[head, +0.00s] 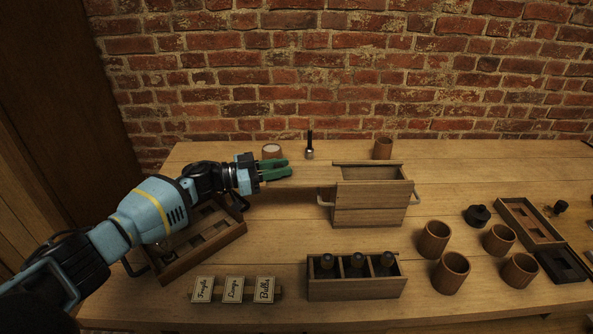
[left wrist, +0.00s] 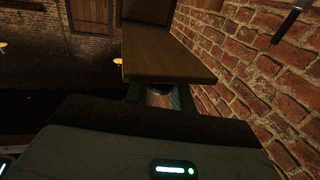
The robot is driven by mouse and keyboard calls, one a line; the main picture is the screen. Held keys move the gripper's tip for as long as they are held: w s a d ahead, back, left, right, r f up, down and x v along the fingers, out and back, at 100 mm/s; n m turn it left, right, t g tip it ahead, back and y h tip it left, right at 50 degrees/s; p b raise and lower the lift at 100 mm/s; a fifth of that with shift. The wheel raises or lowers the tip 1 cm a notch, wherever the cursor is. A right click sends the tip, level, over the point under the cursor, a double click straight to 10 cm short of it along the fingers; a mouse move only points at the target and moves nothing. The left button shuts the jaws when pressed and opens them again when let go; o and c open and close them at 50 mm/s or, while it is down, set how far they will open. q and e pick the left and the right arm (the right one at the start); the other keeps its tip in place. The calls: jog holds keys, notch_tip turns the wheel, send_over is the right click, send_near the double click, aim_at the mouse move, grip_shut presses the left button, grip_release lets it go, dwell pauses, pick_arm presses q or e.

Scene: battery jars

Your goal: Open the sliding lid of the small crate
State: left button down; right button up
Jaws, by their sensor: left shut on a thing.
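The small wooden crate (head: 368,207) stands in the middle of the table in the head view, with a metal handle on each side. Its top shows an open gap (head: 368,173). The sliding lid (head: 312,184), a thin wooden board, sticks out to the left of the crate, level with its top. My left gripper (head: 276,170), with green fingers, is shut on the lid's outer left end. In the left wrist view the lid (left wrist: 165,55) stretches away from the gripper. The exact grip is partly hidden. My right gripper is not in view.
A three-slot box (head: 355,290) with dark-topped bottles stands in front of the crate, beside label cards (head: 233,289). Several wooden cups (head: 434,239) stand at the right. A tray (head: 200,250) lies under my left arm. A brick wall (head: 330,80) closes off the back.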

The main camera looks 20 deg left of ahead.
pick_arm(q)
jog(key=shift+s+a, duration=0.1)
jog(key=shift+a, duration=0.35)
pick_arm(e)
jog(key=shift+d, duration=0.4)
pick_arm(q)
jog(key=c, duration=1.2)
grip_release()
jog(key=shift+r, duration=0.2)
notch_tip(320, 180, up, 4)
jog(key=shift+s+f+p, duration=0.1)
jog(key=shift+f+p, duration=0.1)
jog(key=shift+p, duration=0.1)
jog(key=s+d+p, duration=0.1)
jog(key=s+d, duration=0.2)
jog(key=s, duration=0.4)
jog(key=s+d+r+p, duration=0.1)
jog(key=s+d, duration=0.2)
jog(key=s, duration=0.4)
jog(key=shift+s+d, duration=0.15)
jog(key=shift+s, duration=0.1)
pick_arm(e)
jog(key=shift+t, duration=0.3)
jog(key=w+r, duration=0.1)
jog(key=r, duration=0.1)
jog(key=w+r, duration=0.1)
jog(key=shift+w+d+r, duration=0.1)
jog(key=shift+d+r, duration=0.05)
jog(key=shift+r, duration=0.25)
